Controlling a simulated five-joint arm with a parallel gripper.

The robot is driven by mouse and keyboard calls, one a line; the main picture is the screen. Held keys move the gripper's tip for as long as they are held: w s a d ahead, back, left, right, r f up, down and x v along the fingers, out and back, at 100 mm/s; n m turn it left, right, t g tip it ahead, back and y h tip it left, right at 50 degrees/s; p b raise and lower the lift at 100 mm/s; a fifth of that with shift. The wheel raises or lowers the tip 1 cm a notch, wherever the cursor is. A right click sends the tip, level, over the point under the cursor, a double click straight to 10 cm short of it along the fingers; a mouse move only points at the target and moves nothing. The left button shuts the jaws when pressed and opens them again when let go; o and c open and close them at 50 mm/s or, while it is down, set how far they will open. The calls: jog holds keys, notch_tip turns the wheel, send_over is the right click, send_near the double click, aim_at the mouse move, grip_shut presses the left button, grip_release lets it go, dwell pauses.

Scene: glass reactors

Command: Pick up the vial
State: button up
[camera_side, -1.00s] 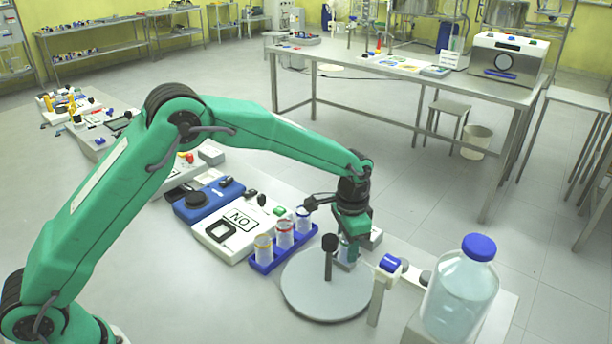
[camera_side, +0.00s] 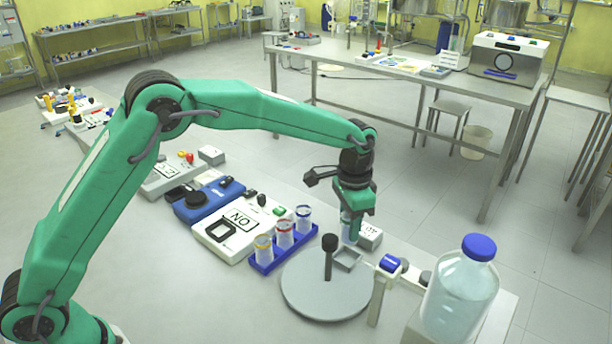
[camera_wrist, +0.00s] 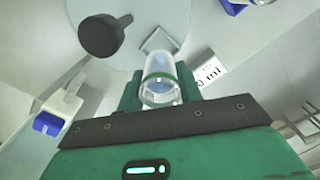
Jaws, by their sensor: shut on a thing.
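The vial (camera_wrist: 158,88) is a clear glass cylinder with a green band, seen between the two green fingers in the wrist view. My gripper (camera_side: 351,226) is shut on it and holds it above the round grey plate (camera_side: 318,299). In the side view only a small part of the vial (camera_side: 346,230) shows, because the fingers cover the rest. A small square holder (camera_side: 348,260) stands on the plate below the vial, and it also shows in the wrist view (camera_wrist: 160,40).
A black-knobbed post (camera_side: 329,243) stands on the plate beside the holder. A blue rack (camera_side: 268,264) with three banded vials is to the left. A blue-clamped stand (camera_side: 390,264) and a large blue-capped bottle (camera_side: 460,288) are to the right.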

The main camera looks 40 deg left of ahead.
jog(key=shift+r, duration=1.95)
jog(key=shift+a, duration=0.1)
jog(key=s+a+n, duration=0.2)
jog(key=s+a, duration=0.2)
jog(key=a, duration=0.5)
jog(key=s+a+n, duration=0.2)
jog(key=s+a, duration=0.3)
jog(key=a, duration=0.4)
jog(key=s+a+f+n, duration=0.1)
jog(key=s+a, duration=0.3)
jog(key=a, duration=0.5)
jog(key=shift+s+a+n, duration=0.4)
jog(key=shift+n, duration=0.1)
jog(key=shift+f, duration=0.1)
jog(key=shift+f, duration=1.95)
jog(key=shift+f, duration=1.55)
